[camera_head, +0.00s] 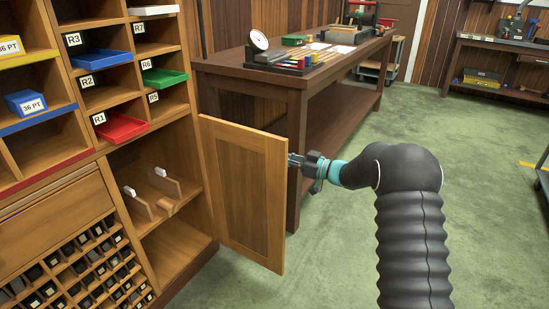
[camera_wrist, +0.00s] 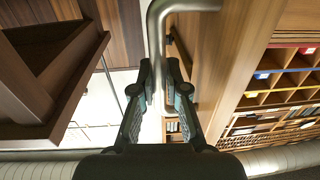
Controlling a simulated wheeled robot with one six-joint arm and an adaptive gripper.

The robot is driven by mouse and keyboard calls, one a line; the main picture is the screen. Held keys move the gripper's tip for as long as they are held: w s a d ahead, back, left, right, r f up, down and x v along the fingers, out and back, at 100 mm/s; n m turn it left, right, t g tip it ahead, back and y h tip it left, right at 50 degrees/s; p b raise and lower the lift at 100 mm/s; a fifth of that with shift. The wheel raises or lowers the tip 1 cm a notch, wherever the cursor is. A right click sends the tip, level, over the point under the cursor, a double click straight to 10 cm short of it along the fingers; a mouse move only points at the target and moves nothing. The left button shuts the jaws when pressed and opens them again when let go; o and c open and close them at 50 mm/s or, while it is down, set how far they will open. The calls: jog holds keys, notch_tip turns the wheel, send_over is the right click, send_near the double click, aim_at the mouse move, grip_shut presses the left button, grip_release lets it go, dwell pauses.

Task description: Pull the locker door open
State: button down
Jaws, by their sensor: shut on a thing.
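The wooden locker door (camera_head: 243,193) stands wide open in the head view, swung out from the cabinet on its left. My gripper (camera_head: 295,160) is at the door's outer edge, on its right side. In the wrist view a bent metal handle (camera_wrist: 156,45) runs down between the two fingers of my gripper (camera_wrist: 160,82), which are shut on it. The door also shows in the wrist view (camera_wrist: 222,50). The locker inside (camera_head: 165,200) is visible, with upright dividers carrying white tags. The handle is mostly hidden by the gripper in the head view.
A wooden workbench (camera_head: 290,85) with tools stands close behind the door and my gripper. Shelves with a red tray (camera_head: 120,126), a green tray (camera_head: 164,78) and a blue tray (camera_head: 102,58) are above the locker. Green floor (camera_head: 490,190) is clear at right.

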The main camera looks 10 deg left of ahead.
jog(key=shift+r, duration=0.1)
jog(key=c, duration=1.2)
grip_release()
jog(key=shift+d, duration=0.15)
jog(key=v, duration=1.2)
